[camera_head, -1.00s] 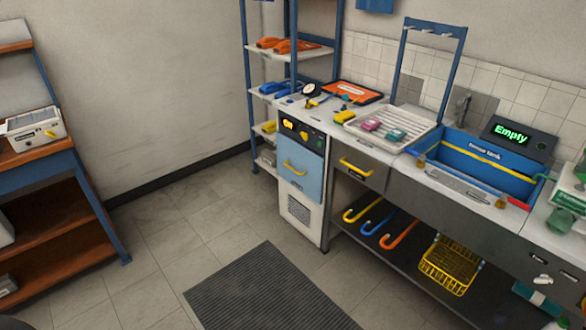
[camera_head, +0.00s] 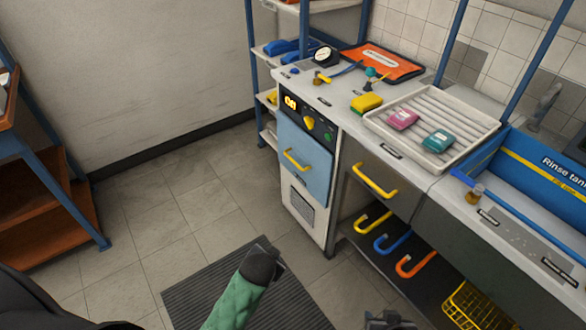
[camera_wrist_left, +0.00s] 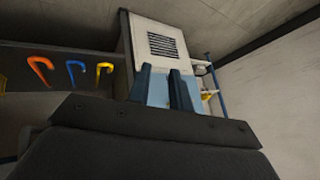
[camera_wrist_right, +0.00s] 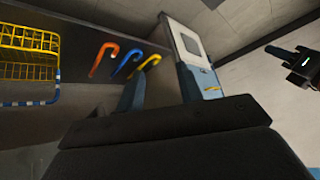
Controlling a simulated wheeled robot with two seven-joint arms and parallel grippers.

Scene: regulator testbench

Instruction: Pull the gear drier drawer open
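The gear drier is a white cabinet (camera_head: 301,208) with a dark control panel on top. Its light-blue drawer front (camera_head: 310,178) bears a yellow handle (camera_head: 297,160) and looks shut. The blue front also shows behind the fingers in the left wrist view (camera_wrist_left: 159,90) and at right of the fingers in the right wrist view (camera_wrist_right: 201,80). My left gripper (camera_wrist_left: 164,75) is open and empty, with a narrow gap. My right gripper (camera_wrist_right: 160,85) is open and empty, with a wider gap; it shows at the bottom edge of the head view (camera_head: 390,321). Neither touches the handle.
Right of the drier, a grey drawer with a yellow handle (camera_head: 375,182) sits under the counter. Several coloured hooks (camera_head: 372,222) and a yellow basket (camera_head: 476,306) are below. A drying tray (camera_head: 470,118) stands above. The floor before the drier is clear, with a dark mat (camera_head: 200,290).

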